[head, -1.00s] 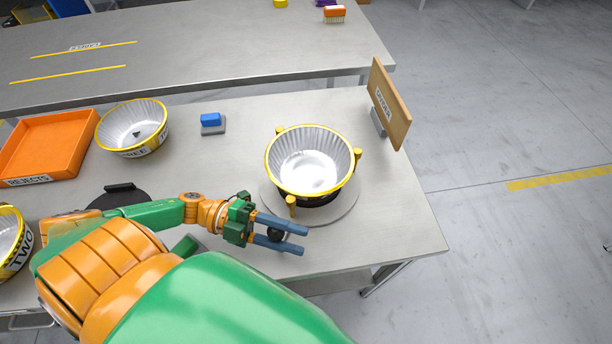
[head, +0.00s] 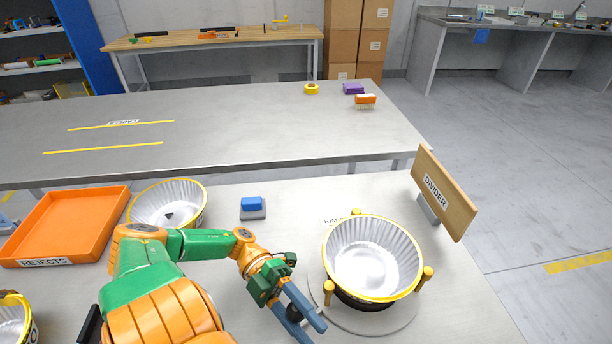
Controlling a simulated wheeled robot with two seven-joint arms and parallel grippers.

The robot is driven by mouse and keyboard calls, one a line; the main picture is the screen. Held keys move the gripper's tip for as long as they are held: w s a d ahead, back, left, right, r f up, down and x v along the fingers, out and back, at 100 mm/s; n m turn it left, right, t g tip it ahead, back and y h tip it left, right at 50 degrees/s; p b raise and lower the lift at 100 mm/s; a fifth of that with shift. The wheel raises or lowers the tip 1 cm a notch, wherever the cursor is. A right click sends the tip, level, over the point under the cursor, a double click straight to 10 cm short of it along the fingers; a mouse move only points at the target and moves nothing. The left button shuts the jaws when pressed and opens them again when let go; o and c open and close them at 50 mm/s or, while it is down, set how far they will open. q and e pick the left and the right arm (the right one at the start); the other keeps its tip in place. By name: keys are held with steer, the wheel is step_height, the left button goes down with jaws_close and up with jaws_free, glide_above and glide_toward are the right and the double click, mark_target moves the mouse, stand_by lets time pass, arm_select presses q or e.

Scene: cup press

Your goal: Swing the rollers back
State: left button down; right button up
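A fluted white bowl with a yellow rim (head: 372,258) sits on a dark base over a round grey plate (head: 400,322). Yellow rollers stand around it: one behind (head: 355,212), one at the right (head: 426,273) and one at the front left (head: 328,292). My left gripper (head: 306,322) is at the plate's front left. Its two blue fingers lie on either side of a dark knob (head: 294,313), apparently closed on it; the fingers partly hide it. My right gripper is out of view.
A wooden divider (head: 445,192) stands right of the bowl. A second bowl (head: 168,200), an orange rejects tray (head: 65,225) and a blue block on a grey pad (head: 252,205) are at the left. A partly cut-off bowl (head: 14,322) is at lower left.

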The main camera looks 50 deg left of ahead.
arm_select(q)
steer(key=shift+f, duration=0.2)
steer(key=c, duration=0.5)
jaws_free()
steer(key=shift+o, duration=0.3)
steer(key=shift+w+a, duration=0.1)
steer(key=shift+w, duration=0.1)
steer(key=a+b, duration=0.1)
steer(key=a, duration=0.1)
steer(key=a+b, duration=0.1)
steer(key=a, duration=0.1)
steer(key=a+b, duration=0.1)
steer(key=a, duration=0.1)
steer(key=shift+w+a+f+b, duration=0.15)
steer(key=shift+a+f+b, duration=0.1)
steer(key=shift+f+b, duration=0.1)
steer(key=shift+a+r, duration=0.35)
